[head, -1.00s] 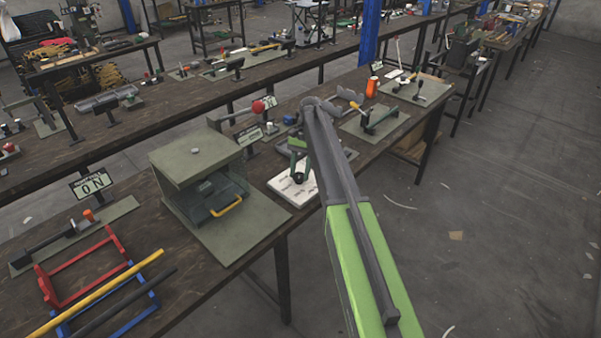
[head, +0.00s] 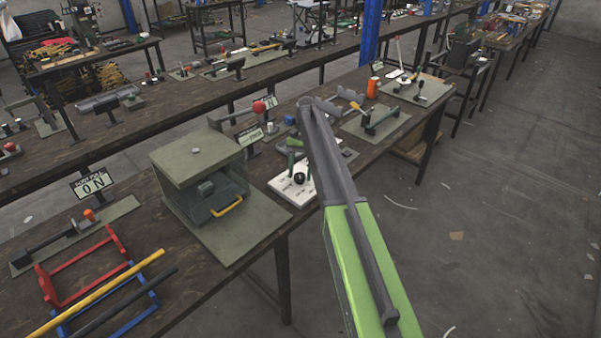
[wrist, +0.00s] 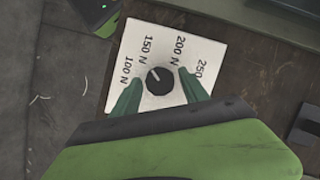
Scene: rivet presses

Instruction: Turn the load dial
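The load dial is a round black knob (wrist: 160,81) on a white plate (wrist: 208,40) printed 100 N, 150 N, 200 N and 250. Its white mark points up and left, towards 150 N. In the head view the knob (head: 299,178) shows on the plate on the bench. My gripper (wrist: 160,76) is open, with one green finger on each side of the knob and a gap to it on both sides. In the head view my gripper (head: 296,158) is above the plate; my arm hides part of it.
A grey-green press box (head: 197,160) with a yellow handle (head: 227,206) stands left of the dial. A red-knobbed lever (head: 258,108) is behind. A sign reading 0 N (head: 94,184) stands at the left. Open floor lies right of the bench.

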